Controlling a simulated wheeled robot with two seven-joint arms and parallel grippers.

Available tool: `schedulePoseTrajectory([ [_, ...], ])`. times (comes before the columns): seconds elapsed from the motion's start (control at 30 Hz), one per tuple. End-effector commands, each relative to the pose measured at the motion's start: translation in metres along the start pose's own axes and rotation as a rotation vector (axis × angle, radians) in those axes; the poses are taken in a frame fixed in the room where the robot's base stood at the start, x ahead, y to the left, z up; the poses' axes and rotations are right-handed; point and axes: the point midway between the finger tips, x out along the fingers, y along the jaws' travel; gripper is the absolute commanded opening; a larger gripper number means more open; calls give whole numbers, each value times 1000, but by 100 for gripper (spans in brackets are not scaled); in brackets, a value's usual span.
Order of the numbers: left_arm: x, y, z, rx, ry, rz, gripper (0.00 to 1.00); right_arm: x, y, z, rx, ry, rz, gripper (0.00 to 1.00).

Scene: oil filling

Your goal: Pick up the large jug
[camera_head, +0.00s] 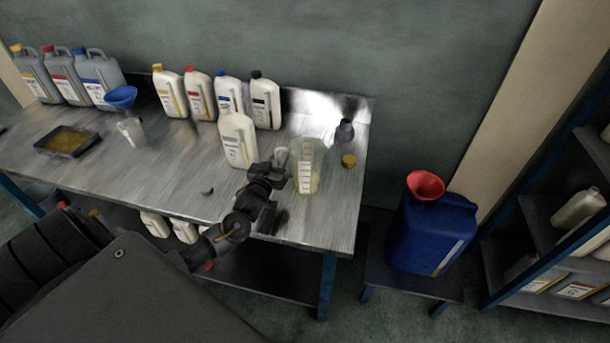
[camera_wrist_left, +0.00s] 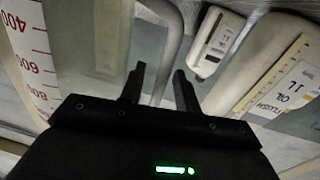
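The large jug (camera_head: 308,172) is a clear measuring jug standing upright near the right end of the metal workbench. Its wall with red marks (camera_wrist_left: 38,60) fills the left of the wrist view. A pale curved handle (camera_wrist_left: 174,40) runs down towards my left gripper. My left gripper (camera_head: 279,168) is just left of the jug in the head view. In the wrist view, its two fingers (camera_wrist_left: 158,82) are apart, with the lower handle showing between them. The gap between fingers and handle is hard to judge. My right gripper is not in view.
A white oil bottle (camera_head: 237,142) stands close left of my gripper. A yellow cap (camera_head: 349,161) and a small dark container (camera_head: 345,130) are right of the jug. Several bottles line the wall. A blue canister with a red funnel (camera_head: 432,235) stands beyond the bench's right end.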

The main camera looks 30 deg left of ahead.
Motion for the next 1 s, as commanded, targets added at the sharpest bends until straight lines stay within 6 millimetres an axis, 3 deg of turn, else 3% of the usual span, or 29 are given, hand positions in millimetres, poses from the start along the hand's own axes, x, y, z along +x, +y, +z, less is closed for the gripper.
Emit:
schedulePoseTrajectory([
  [0.17,0,0,1,0,-1,0,30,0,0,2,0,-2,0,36],
  [0.4,0,0,1,0,-1,0,0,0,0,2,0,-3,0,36],
  [1.0,0,0,-3,-1,1,0,0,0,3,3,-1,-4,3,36],
])
